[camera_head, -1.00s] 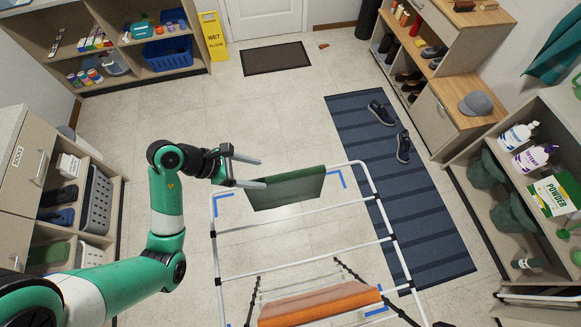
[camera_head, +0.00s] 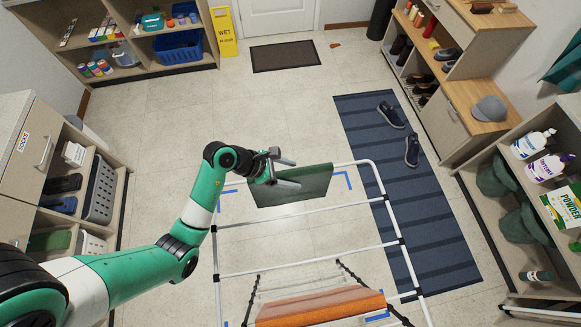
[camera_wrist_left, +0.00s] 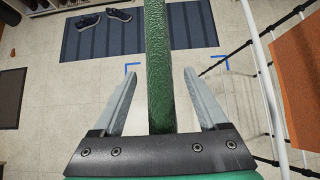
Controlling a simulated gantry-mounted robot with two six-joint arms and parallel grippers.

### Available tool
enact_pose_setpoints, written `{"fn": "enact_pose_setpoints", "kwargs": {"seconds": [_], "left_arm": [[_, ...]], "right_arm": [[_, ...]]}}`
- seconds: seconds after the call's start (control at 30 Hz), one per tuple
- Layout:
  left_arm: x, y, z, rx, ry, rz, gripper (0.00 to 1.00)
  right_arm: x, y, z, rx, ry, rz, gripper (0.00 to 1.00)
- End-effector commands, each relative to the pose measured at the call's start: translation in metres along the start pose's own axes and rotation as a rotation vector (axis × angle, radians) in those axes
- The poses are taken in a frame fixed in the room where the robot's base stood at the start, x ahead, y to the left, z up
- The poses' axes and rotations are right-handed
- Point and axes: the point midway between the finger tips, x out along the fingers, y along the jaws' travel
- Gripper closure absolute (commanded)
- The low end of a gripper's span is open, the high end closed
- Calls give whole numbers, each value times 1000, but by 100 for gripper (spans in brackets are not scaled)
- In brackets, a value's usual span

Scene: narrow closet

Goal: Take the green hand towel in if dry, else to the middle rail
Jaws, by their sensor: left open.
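The green hand towel (camera_head: 300,188) hangs over the far rail of the white drying rack (camera_head: 300,209). In the left wrist view the towel (camera_wrist_left: 158,75) shows edge-on as a narrow green strip between the two fingers. My left gripper (camera_head: 289,172) is open at the towel's left upper part, with one finger on each side of it. I cannot tell whether the fingers touch the cloth. I cannot tell from its look whether the towel is dry. My right gripper is not in view.
An orange towel (camera_head: 315,308) hangs on a nearer part of the rack; it also shows in the left wrist view (camera_wrist_left: 300,75). Blue corner marks (camera_head: 342,178) lie on the floor by the rack. A striped mat (camera_head: 400,180) with shoes lies to the right. Shelves line both sides.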

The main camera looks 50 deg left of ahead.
Motion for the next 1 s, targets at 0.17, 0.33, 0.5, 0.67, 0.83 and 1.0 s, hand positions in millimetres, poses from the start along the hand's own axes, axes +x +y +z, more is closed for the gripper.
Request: {"fn": "enact_pose_setpoints", "kwargs": {"seconds": [0.17,0.33,0.5,0.67,0.83,1.0], "left_arm": [[-1,0,0,0,0,0,37],[-1,0,0,0,0,0,67],[-1,0,0,0,0,0,98],[-1,0,0,0,0,0,100],[-1,0,0,0,0,0,100],[-1,0,0,0,0,0,100]], "right_arm": [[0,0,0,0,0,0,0],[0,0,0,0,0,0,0],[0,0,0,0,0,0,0],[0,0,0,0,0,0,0],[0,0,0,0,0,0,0],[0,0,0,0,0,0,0]]}}
